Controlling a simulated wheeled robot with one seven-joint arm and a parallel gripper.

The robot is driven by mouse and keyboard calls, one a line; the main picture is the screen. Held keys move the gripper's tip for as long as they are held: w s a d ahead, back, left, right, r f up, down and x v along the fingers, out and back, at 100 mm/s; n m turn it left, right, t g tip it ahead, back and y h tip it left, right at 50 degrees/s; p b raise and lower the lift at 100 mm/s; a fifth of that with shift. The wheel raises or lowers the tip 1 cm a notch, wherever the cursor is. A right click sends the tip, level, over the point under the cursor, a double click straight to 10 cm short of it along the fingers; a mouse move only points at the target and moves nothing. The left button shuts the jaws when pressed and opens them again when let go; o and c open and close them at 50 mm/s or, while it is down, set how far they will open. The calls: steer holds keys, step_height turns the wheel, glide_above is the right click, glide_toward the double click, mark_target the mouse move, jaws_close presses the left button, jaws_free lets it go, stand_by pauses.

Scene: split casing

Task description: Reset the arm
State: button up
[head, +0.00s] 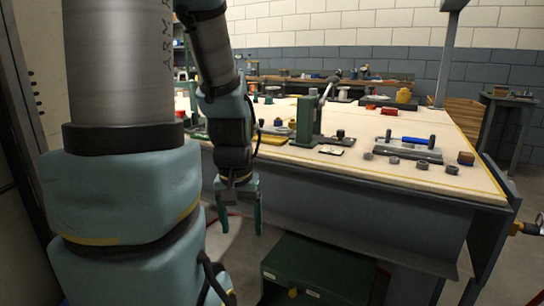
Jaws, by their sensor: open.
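My gripper (239,214) hangs at the end of my arm in the head view, pointing down in front of the near side of the workbench (400,185). Its two teal fingers are apart with nothing between them. It is below the level of the bench top and clear of the objects on it. My arm's large links fill the left of the view and hide part of the bench's left end.
A green press (306,122) stands near the bench's front edge. To its right are a grey plate with a blue-handled tool (405,141) and several small grey parts. A green box (318,270) is on the floor below. Floor is visible beside my gripper.

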step_height(320, 180, up, 21)
steer(key=p, duration=1.9)
steer(key=shift+c, duration=0.4)
